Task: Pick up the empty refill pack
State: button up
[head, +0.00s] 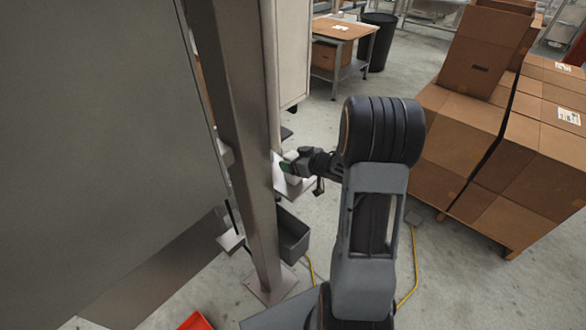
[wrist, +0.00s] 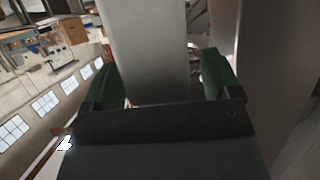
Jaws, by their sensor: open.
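In the head view a small white thing (head: 278,174) shows beside my gripper, partly hidden by the post and my gripper.
The steel post (head: 245,140) stands close to my gripper, beside a large grey panel (head: 90,130). A dark grey bin (head: 292,235) is on the floor below. Stacked cartons (head: 530,150) fill the right. A yellow cable (head: 408,280) lies on the floor.

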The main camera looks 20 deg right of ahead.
jog(key=shift+w+a, duration=0.1)
jog(key=shift+w, duration=0.05)
jog(key=shift+c, duration=0.5)
jog(key=c, duration=0.9)
jog(key=shift+r, duration=0.1)
